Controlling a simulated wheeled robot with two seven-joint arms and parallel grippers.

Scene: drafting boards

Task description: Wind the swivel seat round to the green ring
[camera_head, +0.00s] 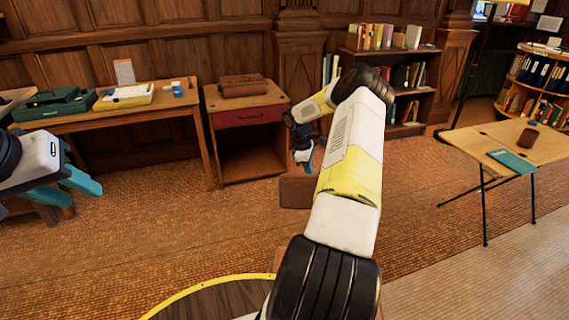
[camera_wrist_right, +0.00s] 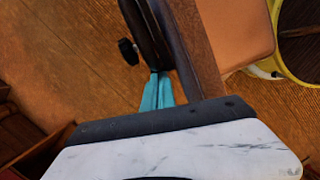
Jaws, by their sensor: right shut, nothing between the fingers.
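The reddish-brown seat (camera_head: 296,192) is mostly hidden behind my right arm in the head view. In the right wrist view its tan top (camera_wrist_right: 236,35) shows with a dark wooden edge. A dark upright part with a black knob (camera_wrist_right: 128,51) stands beside that edge. My right gripper (camera_wrist_right: 158,90) is shut and empty, its teal fingers close against this dark part; I cannot tell whether they touch it. In the head view the right gripper (camera_head: 307,163) is small and partly hidden. My left gripper (camera_head: 85,194) is open and empty at the left edge. I see no green ring.
A side table (camera_head: 150,108) with a green case stands at the back left, beside a small cabinet (camera_head: 247,117) with a red drawer. A folding table (camera_head: 515,145) stands at the right, shelves behind. The woven floor (camera_head: 160,225) between is clear.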

